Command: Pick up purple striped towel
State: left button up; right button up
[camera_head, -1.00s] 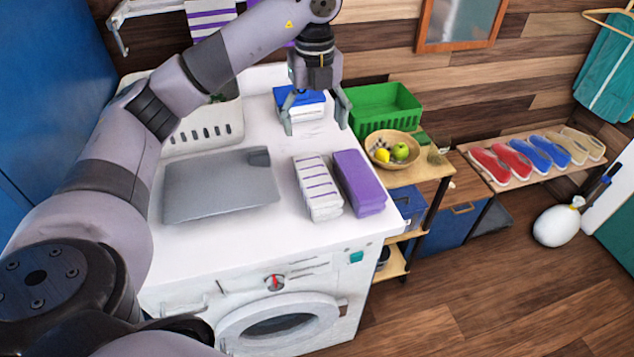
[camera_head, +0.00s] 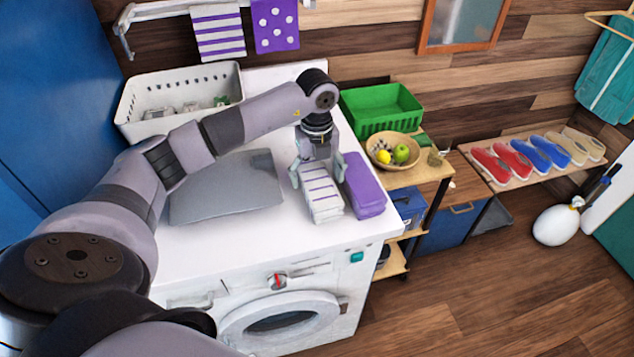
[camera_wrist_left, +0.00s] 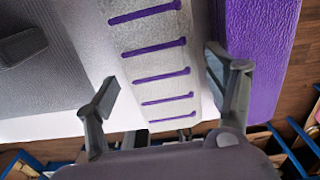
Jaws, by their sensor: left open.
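The folded white towel with purple stripes (camera_head: 323,202) lies on top of the washing machine (camera_head: 240,235), near its right front. In the left wrist view the striped towel (camera_wrist_left: 155,60) runs up between the fingers. My left gripper (camera_head: 318,172) is open and points down over the back part of the towel, one finger at each side. In the left wrist view the left gripper (camera_wrist_left: 162,78) has its right finger over the gap beside a plain purple folded towel (camera_wrist_left: 258,50). The head view partly hides the towel's back end behind the gripper. My right gripper is not in view.
The purple towel (camera_head: 365,185) lies close to the right of the striped one. A white basket (camera_head: 180,85) stands behind. A green basket (camera_head: 382,105) and fruit bowl (camera_head: 393,150) stand on a shelf to the right.

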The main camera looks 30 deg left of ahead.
pick_arm(q)
jog(key=shift+f, duration=1.05)
jog(key=c, duration=1.3)
